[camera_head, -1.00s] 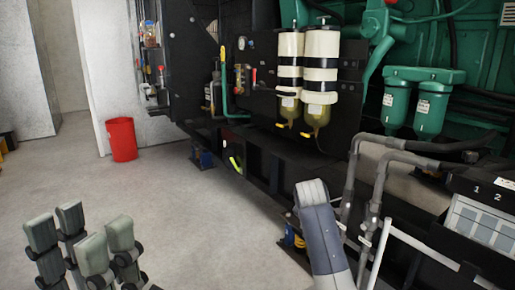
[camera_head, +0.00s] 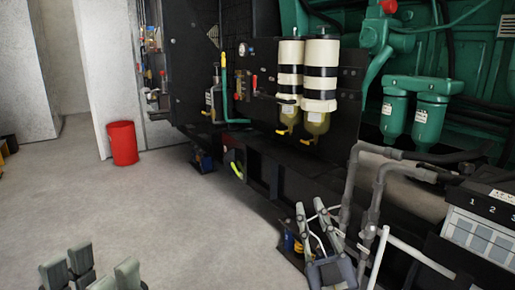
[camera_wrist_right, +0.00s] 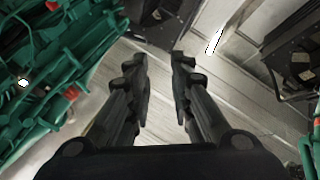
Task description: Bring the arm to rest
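My left gripper (camera_head: 92,272) is at the lower left of the head view, over the bare floor. Its grey fingers stand apart with nothing between them, and its lower part is cut off by the picture edge. My right gripper (camera_head: 317,222) is at the lower middle right of the head view, in front of the genset's lower frame and beside the grey pipes. In the right wrist view its dark fingers (camera_wrist_right: 160,60) are apart, with an empty gap between them. Neither gripper holds anything.
The green genset (camera_head: 470,60) fills the right side, with white-and-black filters (camera_head: 320,75) and green filters (camera_head: 430,115). Grey pipes (camera_head: 352,190) and a numbered panel (camera_head: 485,230) are close to my right gripper. A red bin (camera_head: 123,143) stands left. Floor (camera_head: 180,220) is clear.

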